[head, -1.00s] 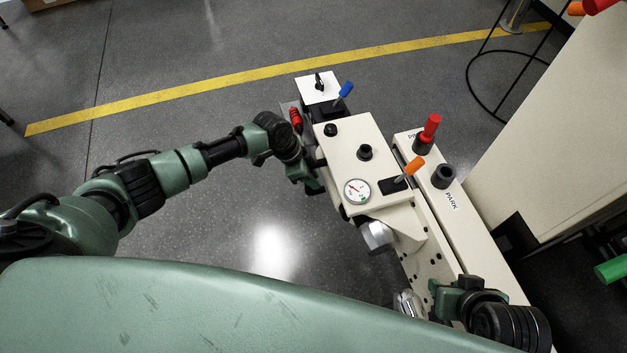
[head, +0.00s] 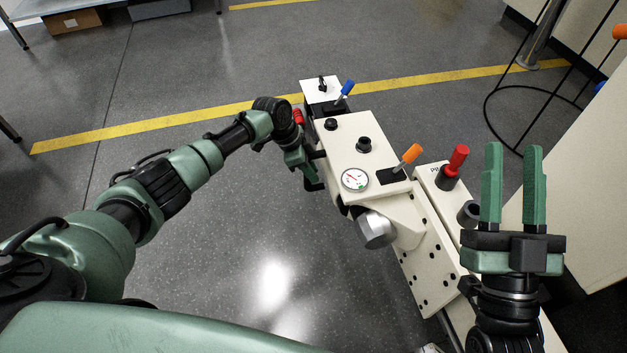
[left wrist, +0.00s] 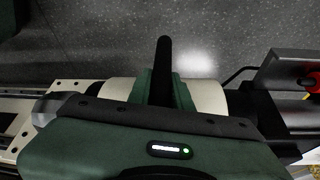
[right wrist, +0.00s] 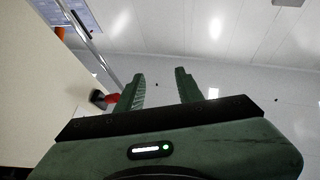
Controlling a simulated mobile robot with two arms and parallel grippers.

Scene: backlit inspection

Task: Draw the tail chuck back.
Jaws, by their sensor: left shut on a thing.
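The machine is a cream housing (head: 350,140) with a bed running toward the bottom right. A grey metal chuck (head: 375,228) sticks out of the housing's near end. A second metal part shows only as a sliver (head: 430,349) at the bottom edge; I cannot tell if it is the tail chuck. My left gripper (head: 308,172) is at the housing's left side, shut on a black handle bar (left wrist: 163,65), which stands between its fingers in the left wrist view. My right gripper (head: 513,150) is open and empty, fingers upward, above the rail's right side; its spread fingers show in the right wrist view (right wrist: 160,85).
A dial gauge (head: 355,179) faces up. A cream cabinet (head: 585,190) stands close on the right. The floor left of the machine is clear.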

